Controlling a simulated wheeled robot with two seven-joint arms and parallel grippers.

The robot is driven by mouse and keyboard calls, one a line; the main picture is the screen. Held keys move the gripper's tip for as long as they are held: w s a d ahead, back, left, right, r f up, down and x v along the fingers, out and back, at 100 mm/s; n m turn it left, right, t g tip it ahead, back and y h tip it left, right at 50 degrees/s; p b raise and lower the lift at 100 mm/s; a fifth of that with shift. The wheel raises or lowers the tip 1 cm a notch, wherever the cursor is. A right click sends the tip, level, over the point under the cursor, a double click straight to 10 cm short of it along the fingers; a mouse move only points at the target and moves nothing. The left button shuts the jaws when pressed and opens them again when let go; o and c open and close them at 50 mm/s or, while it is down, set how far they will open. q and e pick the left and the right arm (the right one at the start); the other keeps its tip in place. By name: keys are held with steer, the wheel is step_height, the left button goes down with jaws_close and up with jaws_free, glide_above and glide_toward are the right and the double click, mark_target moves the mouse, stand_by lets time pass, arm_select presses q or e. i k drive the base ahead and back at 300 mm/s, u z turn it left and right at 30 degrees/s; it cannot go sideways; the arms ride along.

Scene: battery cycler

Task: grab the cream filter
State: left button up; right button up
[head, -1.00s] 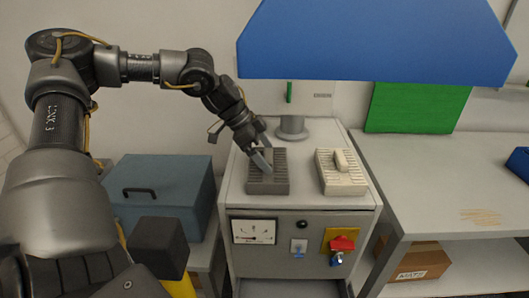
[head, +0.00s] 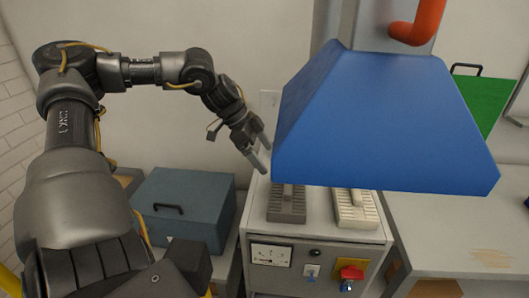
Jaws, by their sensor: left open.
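The cream filter (head: 352,214) is a pale slatted block with a raised grip. It sits on the right of the grey cabinet's top, its back part hidden by the blue hood. A dark grey filter (head: 287,206) of similar shape sits to its left, also partly hidden behind the hood. My left gripper (head: 265,158) is open and empty, beside the hood's left edge and above the cabinet's back left, apart from both filters. My right gripper is not in view.
The blue hood (head: 385,130) hangs large over the cabinet (head: 315,235). A blue-grey box (head: 182,208) with a handle stands at left. A grey table (head: 450,225) stands at right. The cabinet front has a meter (head: 271,255) and a red switch (head: 351,272).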

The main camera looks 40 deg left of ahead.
mark_target(355, 208)
steer(key=k, duration=1)
